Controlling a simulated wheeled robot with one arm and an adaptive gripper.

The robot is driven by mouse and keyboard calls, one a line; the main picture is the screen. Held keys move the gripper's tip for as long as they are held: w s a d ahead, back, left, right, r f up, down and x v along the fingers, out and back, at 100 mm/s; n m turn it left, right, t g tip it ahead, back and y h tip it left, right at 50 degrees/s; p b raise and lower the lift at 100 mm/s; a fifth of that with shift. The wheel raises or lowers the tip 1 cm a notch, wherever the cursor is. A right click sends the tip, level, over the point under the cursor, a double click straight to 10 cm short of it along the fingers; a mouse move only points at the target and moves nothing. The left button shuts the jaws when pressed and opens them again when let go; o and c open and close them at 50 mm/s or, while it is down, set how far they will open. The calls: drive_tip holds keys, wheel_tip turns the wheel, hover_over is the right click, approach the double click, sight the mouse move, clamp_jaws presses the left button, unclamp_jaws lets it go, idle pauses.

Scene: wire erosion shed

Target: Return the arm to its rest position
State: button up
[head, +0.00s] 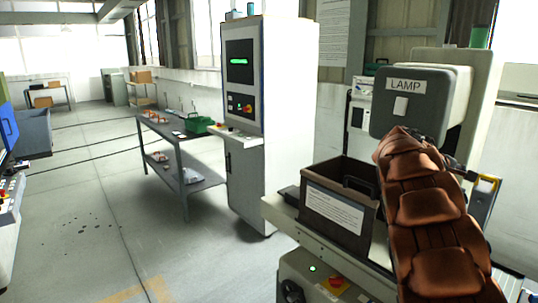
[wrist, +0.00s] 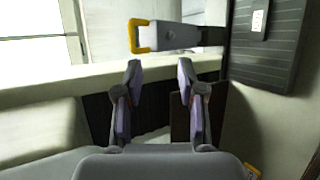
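My arm (head: 430,220), in a brown padded cover, reaches up from the lower right of the head view towards the grey box labelled LAMP (head: 385,110). It hides my gripper in that view. In the wrist view my gripper (wrist: 160,72) is open, with its two fingers apart and nothing between them. A grey bar with a yellow end (wrist: 138,36) lies just beyond the fingertips. The bar's yellow end also shows in the head view (head: 488,182), right of my arm.
A dark open-topped bin (head: 335,215) with a white label stands on the machine ledge left of my arm. A tall white control cabinet (head: 280,110) and a grey table (head: 170,133) with a green container (head: 199,124) stand further back. The floor at left is largely clear.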

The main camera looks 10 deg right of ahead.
drive_tip(key=s+a+f+m+g+y, duration=0.1)
drive_tip(key=s+a+f+y, duration=0.3)
drive_tip(key=s+a, duration=0.9)
drive_tip(key=s+a+f+m+y, duration=0.1)
drive_tip(key=s+a+f+y, duration=0.3)
drive_tip(key=a, duration=1.4)
drive_tip(key=s+a+f+m+g+y, duration=0.1)
drive_tip(key=s+a+f+y, duration=0.3)
drive_tip(key=s+a+f, duration=0.6)
drive_tip(key=s+a, duration=0.6)
drive_tip(key=s, duration=0.5)
drive_tip(key=shift+s+g+y, duration=0.3)
drive_tip(key=shift+s, duration=0.05)
